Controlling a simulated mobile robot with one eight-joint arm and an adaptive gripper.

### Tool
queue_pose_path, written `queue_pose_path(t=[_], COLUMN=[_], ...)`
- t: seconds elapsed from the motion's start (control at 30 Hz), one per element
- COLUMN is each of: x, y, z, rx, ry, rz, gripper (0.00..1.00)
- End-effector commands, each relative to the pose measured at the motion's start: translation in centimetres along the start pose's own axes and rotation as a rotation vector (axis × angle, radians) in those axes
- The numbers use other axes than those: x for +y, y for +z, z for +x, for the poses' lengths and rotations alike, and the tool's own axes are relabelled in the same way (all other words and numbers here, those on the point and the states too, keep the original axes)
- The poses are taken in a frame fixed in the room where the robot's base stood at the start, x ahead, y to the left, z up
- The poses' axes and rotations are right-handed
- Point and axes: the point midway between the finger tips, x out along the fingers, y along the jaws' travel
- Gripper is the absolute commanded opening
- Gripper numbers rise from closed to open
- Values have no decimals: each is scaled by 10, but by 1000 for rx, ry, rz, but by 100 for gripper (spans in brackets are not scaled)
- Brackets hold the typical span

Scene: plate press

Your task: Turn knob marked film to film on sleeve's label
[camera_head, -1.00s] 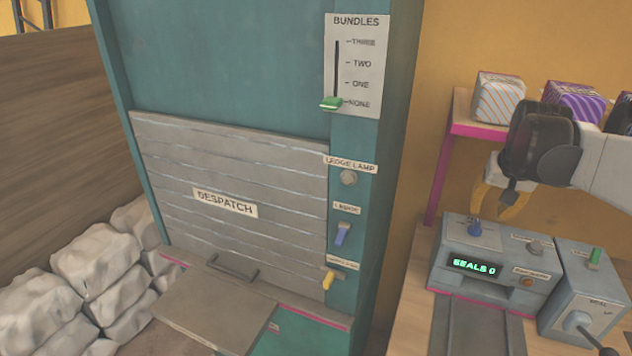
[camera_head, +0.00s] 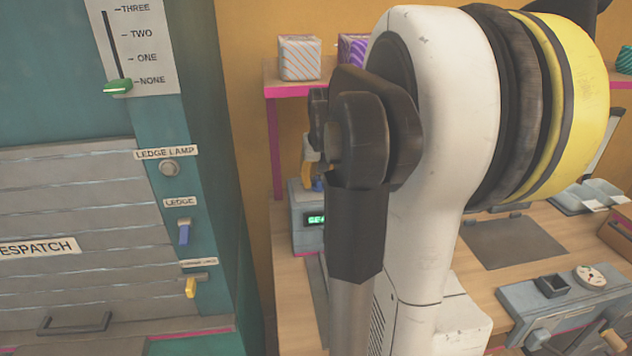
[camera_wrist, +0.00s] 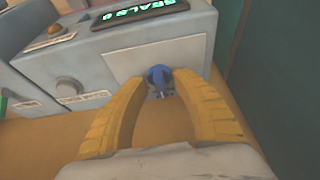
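In the wrist view a blue knob (camera_wrist: 160,76) stands on the grey sealing unit (camera_wrist: 120,58). My gripper (camera_wrist: 160,82) is open, with its yellow fingers on either side of the knob and a gap showing at each side. In the head view my gripper (camera_head: 308,160) is mostly hidden behind my arm, just above the blue knob (camera_head: 317,184). The unit's lit display (camera_head: 316,219) is partly covered there. No film marking can be read on the knob, and no sleeve label is readable.
The teal despatch cabinet (camera_head: 215,170) stands at left. Wrapped bundles (camera_head: 299,58) sit on the shelf (camera_head: 290,90) behind. A grey control box (camera_head: 560,300) with a dial lies at right on the wooden bench (camera_head: 500,290). My arm blocks the middle of the head view.

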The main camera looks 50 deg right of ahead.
Motion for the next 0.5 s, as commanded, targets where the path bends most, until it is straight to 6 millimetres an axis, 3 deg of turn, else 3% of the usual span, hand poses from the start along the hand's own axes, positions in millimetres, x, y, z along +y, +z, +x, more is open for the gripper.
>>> queue_pose_path(t=[0.07, 0.17, 0.2, 0.5], x=[0, 0, 0, 0], y=[0, 0, 0, 0], z=[0, 0, 0, -1], rx=[0, 0, 0, -1], ry=[0, 0, 0, 11], rz=[0, 0, 0, 25], gripper=[33, 5, 0, 0])
